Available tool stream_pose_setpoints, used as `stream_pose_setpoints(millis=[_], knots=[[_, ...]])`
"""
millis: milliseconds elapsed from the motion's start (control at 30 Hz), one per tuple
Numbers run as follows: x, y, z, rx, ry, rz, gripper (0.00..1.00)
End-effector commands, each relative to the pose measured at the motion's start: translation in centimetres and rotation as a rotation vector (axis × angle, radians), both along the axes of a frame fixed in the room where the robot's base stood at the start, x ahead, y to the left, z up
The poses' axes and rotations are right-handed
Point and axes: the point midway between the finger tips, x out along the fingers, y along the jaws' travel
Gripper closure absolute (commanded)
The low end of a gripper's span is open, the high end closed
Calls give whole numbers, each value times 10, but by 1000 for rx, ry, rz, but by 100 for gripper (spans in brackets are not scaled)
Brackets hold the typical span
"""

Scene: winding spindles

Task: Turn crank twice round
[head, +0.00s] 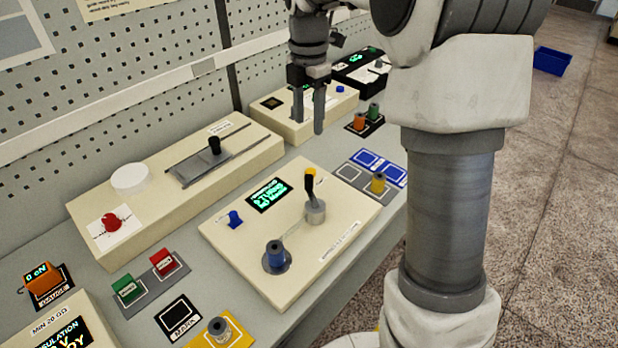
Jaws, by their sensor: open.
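The winding unit (345,235) is a cream box in the middle of the bench, with a lit green display (268,195) whose text is too small to read. A metal hub (315,211) stands on its top. The crank (309,187) shows as a dark upright part with a yellow top at the hub; its arm is hard to make out. A blue spool (275,254) stands on a round grey base at the front left. My gripper (308,125) is open and empty, fingers pointing down, above and behind the crank, apart from it.
A long cream box (180,185) with a slider (214,145) and red knob (111,222) lies to the left. A blue knob (235,218) is beside the display. The pegboard wall (130,85) rises behind.

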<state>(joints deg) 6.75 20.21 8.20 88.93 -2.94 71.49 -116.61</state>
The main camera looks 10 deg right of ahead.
Motion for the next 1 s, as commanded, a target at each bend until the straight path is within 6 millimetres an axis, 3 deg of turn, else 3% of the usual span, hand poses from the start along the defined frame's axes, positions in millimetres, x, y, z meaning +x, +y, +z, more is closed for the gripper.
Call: stream_pose_setpoints(millis=[267,800,1000], knots=[[-3,1,-21,-3,-1,39,43],[-4,1,-135,-2,2,37,43],[-3,0,-164,-2,-1,37,43]])
